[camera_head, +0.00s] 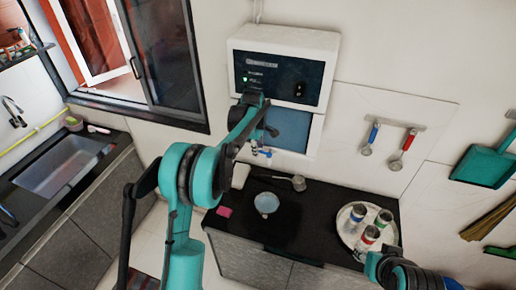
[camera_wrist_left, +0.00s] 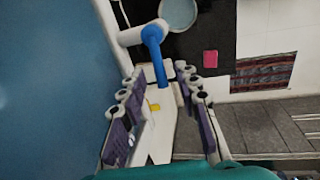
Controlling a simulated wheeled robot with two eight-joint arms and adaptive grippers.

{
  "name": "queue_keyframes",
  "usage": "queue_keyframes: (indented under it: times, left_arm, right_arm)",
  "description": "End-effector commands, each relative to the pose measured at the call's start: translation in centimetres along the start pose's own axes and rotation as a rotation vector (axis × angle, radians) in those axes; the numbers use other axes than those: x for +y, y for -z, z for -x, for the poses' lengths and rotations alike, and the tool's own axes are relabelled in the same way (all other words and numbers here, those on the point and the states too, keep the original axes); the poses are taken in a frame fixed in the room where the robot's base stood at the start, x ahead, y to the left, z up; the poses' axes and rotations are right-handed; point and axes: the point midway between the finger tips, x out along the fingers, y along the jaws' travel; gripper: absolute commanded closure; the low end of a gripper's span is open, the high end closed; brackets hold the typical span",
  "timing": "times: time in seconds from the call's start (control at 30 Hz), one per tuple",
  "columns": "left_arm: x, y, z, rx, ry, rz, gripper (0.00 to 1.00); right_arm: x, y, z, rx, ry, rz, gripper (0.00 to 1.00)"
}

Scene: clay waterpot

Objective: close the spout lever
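The white wall-mounted water unit (camera_head: 284,60) has a dark front and a blue lower panel. In the left wrist view, its white spout (camera_wrist_left: 128,37) carries a blue lever (camera_wrist_left: 153,48), which points down the picture between my fingertips. My left gripper (camera_wrist_left: 160,74) is open, with a purple-padded finger on each side of the lever's end. Contact with the lever cannot be told. In the head view my left gripper (camera_head: 262,135) is at the unit's lower panel, partly hidden by my arm, and the spout is small there.
A pale blue bowl (camera_head: 266,203) and a pink sponge (camera_head: 224,211) are on the black counter (camera_head: 310,222) below. A round tray (camera_head: 345,232) holds several cans at right. Two utensils hang on the wall. A sink (camera_head: 62,165) is at left.

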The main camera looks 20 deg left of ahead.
Motion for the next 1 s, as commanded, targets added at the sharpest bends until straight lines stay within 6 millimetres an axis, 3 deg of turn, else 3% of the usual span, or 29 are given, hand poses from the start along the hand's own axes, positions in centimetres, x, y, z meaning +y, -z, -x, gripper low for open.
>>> queue_keyframes:
  times: [0.27, 0.7, 1.0]
  left_arm:
    - [0.0, 0.0, 1.1, 0.000, 0.000, 0.000, 0.68]
    - [0.0, 0.0, 9.9, 0.000, 0.000, 0.000, 0.68]
    - [0.0, 0.0, 12.0, 0.000, 0.000, 0.000, 0.68]
  right_arm:
    - [0.0, 0.0, 0.0, 0.000, 0.000, 0.000, 0.60]
    - [0.0, 0.0, 0.0, 0.000, 0.000, 0.000, 0.60]
    - [0.0, 0.0, 0.0, 0.000, 0.000, 0.000, 0.60]
